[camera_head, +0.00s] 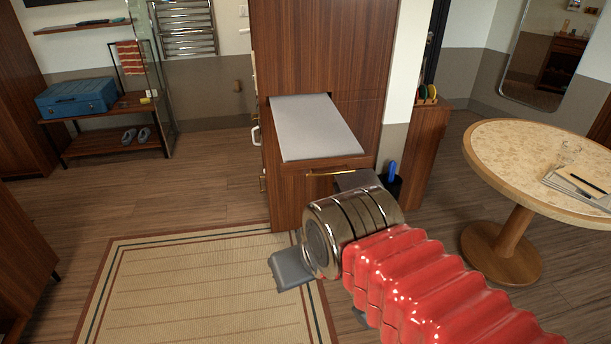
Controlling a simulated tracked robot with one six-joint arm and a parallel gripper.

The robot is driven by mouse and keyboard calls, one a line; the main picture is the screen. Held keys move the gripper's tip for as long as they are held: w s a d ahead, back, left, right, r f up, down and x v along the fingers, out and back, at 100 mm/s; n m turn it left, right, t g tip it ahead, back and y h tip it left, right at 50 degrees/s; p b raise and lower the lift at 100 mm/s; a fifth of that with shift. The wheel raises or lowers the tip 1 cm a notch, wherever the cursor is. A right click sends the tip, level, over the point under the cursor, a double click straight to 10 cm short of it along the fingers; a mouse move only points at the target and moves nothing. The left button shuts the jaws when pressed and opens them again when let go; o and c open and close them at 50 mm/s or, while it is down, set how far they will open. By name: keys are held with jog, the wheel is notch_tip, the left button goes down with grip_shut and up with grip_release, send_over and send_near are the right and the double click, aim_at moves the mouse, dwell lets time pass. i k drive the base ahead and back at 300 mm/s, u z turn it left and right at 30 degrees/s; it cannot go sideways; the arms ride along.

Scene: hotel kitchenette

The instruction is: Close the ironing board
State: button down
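The ironing board (315,125) is a flat, light grey panel pulled out of a tall wooden cabinet (320,45). It lies roughly level and sticks out toward me, behind a wooden drawer front (295,180) with a brass bar handle (335,172). My gripper (314,218) is in front of the drawer, at the end of my red-sleeved arm. Its two grey fingers are spread wide apart, one at the lower left and one just below the handle in the picture. Nothing shows between them. My metal wrist hides part of the fingers, and I cannot tell if one touches the drawer.
A round table (500,140) with papers stands at the right. A dark bin (396,190) with a blue item stands by the cabinet's right side. A rug (190,290) covers the floor at the lower left. Bare floor (210,180) lies left of the cabinet.

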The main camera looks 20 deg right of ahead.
aim_at(314, 139)
jog(key=u, duration=0.05)
jog(key=i, duration=1)
jog(key=u, duration=0.05)
